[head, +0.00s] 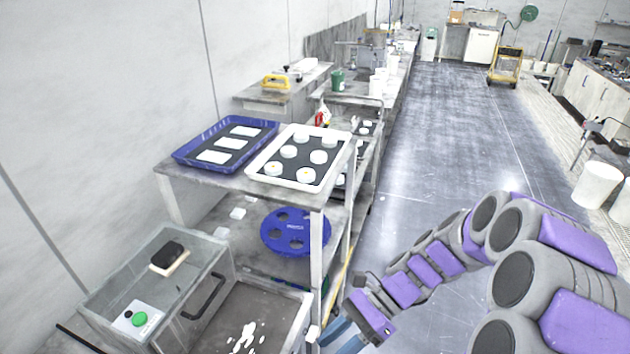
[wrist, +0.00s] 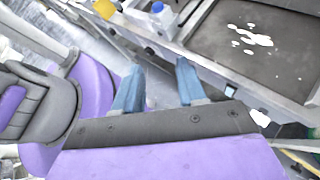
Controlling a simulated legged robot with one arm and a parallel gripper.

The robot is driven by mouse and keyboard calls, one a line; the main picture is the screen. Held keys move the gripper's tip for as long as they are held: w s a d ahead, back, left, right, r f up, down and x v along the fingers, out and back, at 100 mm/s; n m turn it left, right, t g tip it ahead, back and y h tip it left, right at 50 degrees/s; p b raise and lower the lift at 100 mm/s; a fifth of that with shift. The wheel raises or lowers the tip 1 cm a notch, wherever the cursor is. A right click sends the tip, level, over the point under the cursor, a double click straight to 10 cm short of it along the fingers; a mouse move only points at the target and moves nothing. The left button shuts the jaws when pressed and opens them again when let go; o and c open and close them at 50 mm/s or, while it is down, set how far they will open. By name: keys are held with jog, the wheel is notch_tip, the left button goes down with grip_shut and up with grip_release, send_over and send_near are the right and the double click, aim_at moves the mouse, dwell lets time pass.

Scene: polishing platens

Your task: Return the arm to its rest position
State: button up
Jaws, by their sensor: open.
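My arm, purple and grey, reaches in from the right side of the head view and bends down toward the lower middle. My gripper (head: 335,333) is at the bottom of the head view, just right of the bench's lower front corner. In the wrist view my gripper (wrist: 158,90) shows two blue fingers set apart with nothing between them. The fingers point toward the edge of the grey bench and look apart from it, though the exact gap is hard to tell.
A rack holds a blue tray (head: 183,153), a white tray (head: 252,172) of round white pucks, and a blue disc (head: 296,231) below. A clear box (head: 120,282) stands lower left. Dark sink-like basin (head: 277,312) sits near my gripper. The floor (head: 450,130) ahead is clear.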

jog(key=s+d+r+n+t+h, duration=0.2)
jog(key=s+d+r+n+h, duration=0.1)
jog(key=s+d+n+h, duration=0.2)
jog(key=s+d+r+n+t+h, duration=0.2)
jog(key=s+d+r+n+h, duration=0.2)
jog(key=s+n, duration=0.5)
jog(key=shift+s+d+t+h, duration=0.3)
jog(key=shift+s+d+h, duration=0.15)
jog(key=shift+s+h, duration=0.5)
jog(key=shift+s+a+r, duration=0.1)
jog(key=shift+s, duration=0.05)
